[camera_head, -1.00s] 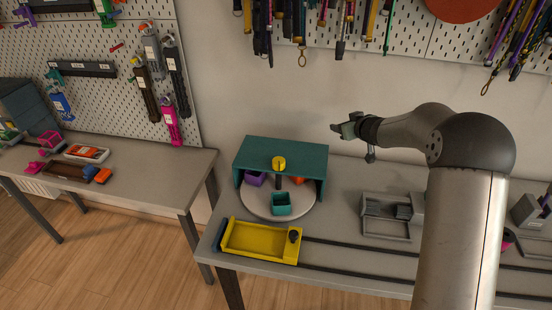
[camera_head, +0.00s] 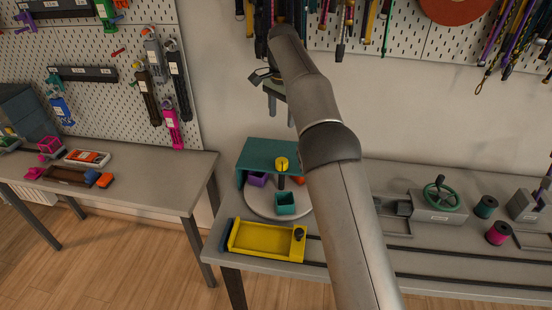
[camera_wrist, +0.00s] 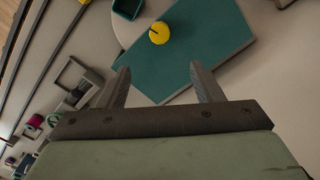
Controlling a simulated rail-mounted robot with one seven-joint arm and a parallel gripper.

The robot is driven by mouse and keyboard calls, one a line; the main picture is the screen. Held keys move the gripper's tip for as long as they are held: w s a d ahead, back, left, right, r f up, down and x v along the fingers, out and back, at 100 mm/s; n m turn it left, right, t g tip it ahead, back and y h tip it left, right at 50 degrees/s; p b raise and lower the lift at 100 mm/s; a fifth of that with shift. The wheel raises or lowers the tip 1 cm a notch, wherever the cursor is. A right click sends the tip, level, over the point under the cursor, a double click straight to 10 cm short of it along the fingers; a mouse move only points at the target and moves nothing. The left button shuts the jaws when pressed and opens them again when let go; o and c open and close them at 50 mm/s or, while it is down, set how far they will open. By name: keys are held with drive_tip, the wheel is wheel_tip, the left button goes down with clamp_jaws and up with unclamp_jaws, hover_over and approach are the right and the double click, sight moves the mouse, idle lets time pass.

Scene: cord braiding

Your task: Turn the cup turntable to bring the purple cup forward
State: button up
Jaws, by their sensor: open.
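The turntable (camera_head: 262,211) is a pale round disc on the table, partly under a teal cover (camera_head: 262,152). A yellow knob (camera_head: 281,163) tops its central post. The purple cup (camera_head: 257,180) sits at the back left, under the cover's edge. My gripper (camera_head: 282,120) is open and empty, above and behind the cover, fingers pointing down. In the wrist view the yellow knob (camera_wrist: 159,33) and teal cover (camera_wrist: 190,50) lie beyond the spread fingers (camera_wrist: 160,85).
A yellow tray (camera_head: 265,240) stands in front of the turntable. Dark rails run along the table to the right. A grey device with a green wheel (camera_head: 440,194) and spools (camera_head: 498,233) stand at the right. Cords hang on the pegboard above.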

sight(282, 161)
wheel_tip(282, 161, down, 17)
drive_tip(key=shift+r, duration=0.1)
idle(0.3)
clamp_jaws()
drive_tip(key=shift+d, duration=0.1)
